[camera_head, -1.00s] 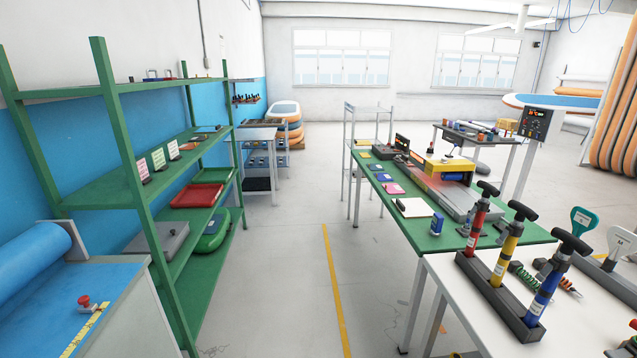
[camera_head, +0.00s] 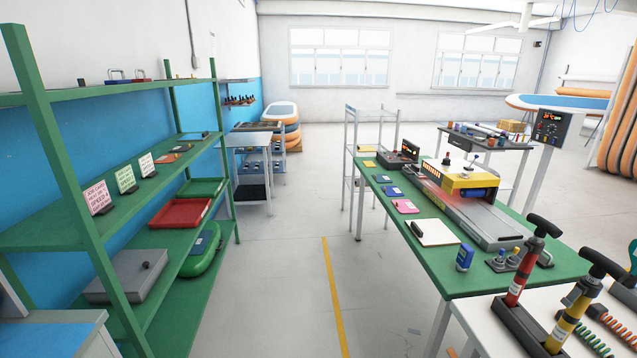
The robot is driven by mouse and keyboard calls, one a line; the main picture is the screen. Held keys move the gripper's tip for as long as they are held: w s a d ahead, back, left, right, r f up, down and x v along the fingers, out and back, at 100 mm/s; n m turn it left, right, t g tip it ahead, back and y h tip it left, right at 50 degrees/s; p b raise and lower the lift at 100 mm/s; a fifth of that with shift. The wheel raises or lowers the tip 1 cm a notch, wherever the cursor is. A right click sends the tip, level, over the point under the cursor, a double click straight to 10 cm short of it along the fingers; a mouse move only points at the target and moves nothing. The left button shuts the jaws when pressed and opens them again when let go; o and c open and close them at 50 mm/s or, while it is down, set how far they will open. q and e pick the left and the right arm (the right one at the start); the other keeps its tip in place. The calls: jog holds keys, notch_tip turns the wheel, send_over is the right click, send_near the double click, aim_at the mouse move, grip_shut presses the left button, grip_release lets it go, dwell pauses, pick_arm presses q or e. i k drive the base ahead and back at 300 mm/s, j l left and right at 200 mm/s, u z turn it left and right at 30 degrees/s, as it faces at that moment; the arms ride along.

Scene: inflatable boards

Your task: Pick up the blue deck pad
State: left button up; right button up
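Several small flat pads lie along the left edge of the green table (camera_head: 468,280) on the right. A yellow pad (camera_head: 369,163) lies farther back. The blue pad is small in view and nothing covers it. Neither of my grippers shows in the head view.
A yellow machine with a conveyor (camera_head: 470,205) fills the table's right side. A clipboard (camera_head: 432,233) and a blue device (camera_head: 464,257) lie nearer. Green shelving (camera_head: 130,205) stands left. The floor aisle (camera_head: 290,270) is clear. Hand pumps (camera_head: 525,275) stand front right.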

aim_at(393, 191)
jog(key=i, duration=1.55)
jog(key=i+z, duration=0.3)
jog(key=i+j+z, duration=0.2)
jog(key=i+z, duration=0.15)
jog(key=i, duration=0.15)
jog(key=i+j+z, duration=0.15)
jog(key=i+z, duration=0.15)
jog(key=z, duration=0.15)
jog(key=i+j+z, duration=0.25)
jog(key=z, duration=0.15)
jog(key=i+j+z, duration=0.65)
jog(key=j+z, duration=0.2)
